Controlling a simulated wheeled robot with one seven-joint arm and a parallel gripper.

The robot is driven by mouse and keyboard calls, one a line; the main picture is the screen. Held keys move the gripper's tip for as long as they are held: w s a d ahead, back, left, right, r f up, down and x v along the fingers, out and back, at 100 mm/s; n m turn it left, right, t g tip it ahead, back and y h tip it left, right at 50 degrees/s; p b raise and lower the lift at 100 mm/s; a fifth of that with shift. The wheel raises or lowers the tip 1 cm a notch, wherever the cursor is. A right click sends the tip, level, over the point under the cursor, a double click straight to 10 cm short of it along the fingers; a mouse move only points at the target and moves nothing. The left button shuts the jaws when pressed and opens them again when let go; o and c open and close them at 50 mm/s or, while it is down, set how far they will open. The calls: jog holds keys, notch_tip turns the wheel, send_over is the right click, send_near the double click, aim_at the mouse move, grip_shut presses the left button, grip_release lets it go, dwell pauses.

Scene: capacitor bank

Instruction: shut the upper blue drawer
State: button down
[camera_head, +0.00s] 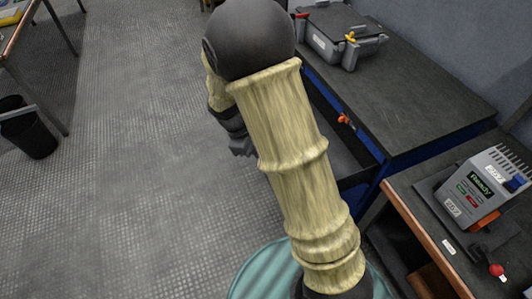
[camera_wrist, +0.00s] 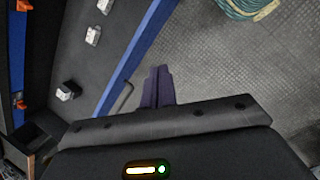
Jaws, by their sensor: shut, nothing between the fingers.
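The upper blue drawer stands open. In the wrist view, its blue front (camera_wrist: 138,55) runs diagonally and its dark inside holds a few small grey-white blocks (camera_wrist: 93,35). In the head view, part of the drawer (camera_head: 345,160) shows to the right of my arm, which hides the rest. My gripper (camera_wrist: 158,88) is shut and empty, with its fingertips on the outer side of the drawer front, near a thin dark handle (camera_wrist: 124,97). Contact cannot be told. In the head view, my gripper (camera_head: 243,148) shows left of my arm, above the floor.
The blue cabinet (camera_head: 410,75) has a dark top with a grey device (camera_head: 340,38) on it. Another bench (camera_head: 425,215) with a labelled grey unit (camera_head: 485,185) stands at right. A black bin (camera_head: 28,130) stands far left.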

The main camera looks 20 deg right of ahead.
jog(key=w+a+f+n+t+h+b, duration=0.1)
jog(key=w+a+f+n+h, duration=0.4)
jog(key=w+a+f+n, duration=0.1)
jog(key=w+f+n, duration=0.1)
jog(key=w+n, duration=0.1)
jog(key=shift+f+n+t, duration=0.2)
jog(key=shift+n+t, duration=0.1)
jog(key=shift+t, duration=0.1)
jog(key=shift+s+d, duration=0.1)
jog(key=d+r+x, duration=0.2)
jog(key=x, duration=1)
jog(key=shift+d+f+b, duration=0.2)
jog(key=shift+d+b, duration=0.1)
jog(key=shift+b, duration=0.15)
